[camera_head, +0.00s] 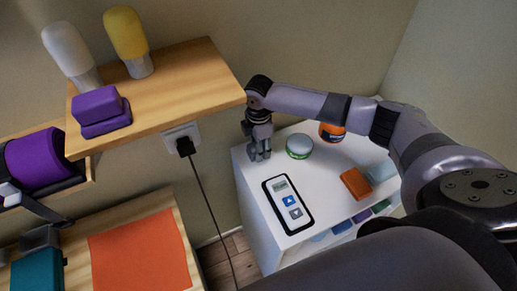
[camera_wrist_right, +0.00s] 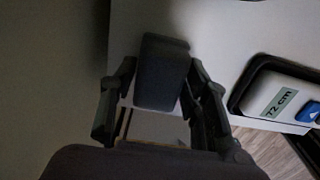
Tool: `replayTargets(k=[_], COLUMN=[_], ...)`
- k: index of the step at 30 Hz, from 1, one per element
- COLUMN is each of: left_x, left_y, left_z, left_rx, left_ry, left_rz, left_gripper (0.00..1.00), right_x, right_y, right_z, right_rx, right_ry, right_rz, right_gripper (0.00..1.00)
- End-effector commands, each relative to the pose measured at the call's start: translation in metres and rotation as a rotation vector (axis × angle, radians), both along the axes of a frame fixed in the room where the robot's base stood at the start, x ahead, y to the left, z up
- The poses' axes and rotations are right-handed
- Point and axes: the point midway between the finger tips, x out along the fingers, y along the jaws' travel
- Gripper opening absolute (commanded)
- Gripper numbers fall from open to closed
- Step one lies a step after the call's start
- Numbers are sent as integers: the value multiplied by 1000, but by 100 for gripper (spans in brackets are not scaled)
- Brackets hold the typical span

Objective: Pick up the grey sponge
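The grey sponge (camera_wrist_right: 162,72) is a dark grey block between the fingers of my right gripper in the right wrist view. The fingers of this gripper (camera_head: 259,155) stand on both sides of it. The right finger seems to touch the sponge, and only a thin gap, if any, shows at the left finger. I cannot tell whether they grip it. In the head view this gripper points down at the far left corner of the white cabinet top (camera_head: 325,172). I cannot make out the sponge there.
On the cabinet are a black-and-white control unit (camera_head: 288,204), a green-and-white tin (camera_head: 299,146), an orange jar (camera_head: 331,131), an orange block (camera_head: 355,184) and a light blue block (camera_head: 380,172). A wooden shelf (camera_head: 185,88) with bottles and purple blocks is at left. A cable (camera_head: 207,205) hangs between.

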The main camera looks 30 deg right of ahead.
Motion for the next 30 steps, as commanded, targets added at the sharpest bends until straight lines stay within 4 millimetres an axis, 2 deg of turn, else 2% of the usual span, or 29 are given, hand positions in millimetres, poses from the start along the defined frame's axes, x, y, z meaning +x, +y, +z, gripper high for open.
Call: replayTargets(k=[13, 23, 26, 30], left_x=[0, 0, 0, 0], left_y=[0, 0, 0, 0], left_z=[0, -1, -3, -7], left_rx=[0, 0, 0, 0], left_ry=[0, 0, 0, 0], left_rz=[0, 0, 1, 1], left_gripper=[40, 40, 40, 40], right_x=[0, 1, 1, 1], right_y=[0, 0, 0, 0], right_z=[0, 4, 12, 34], right_rx=[0, 1, 1, 1], right_ry=[0, -1, -1, -5], right_rz=[0, -1, -1, 1], right_gripper=[12, 12, 12, 12])
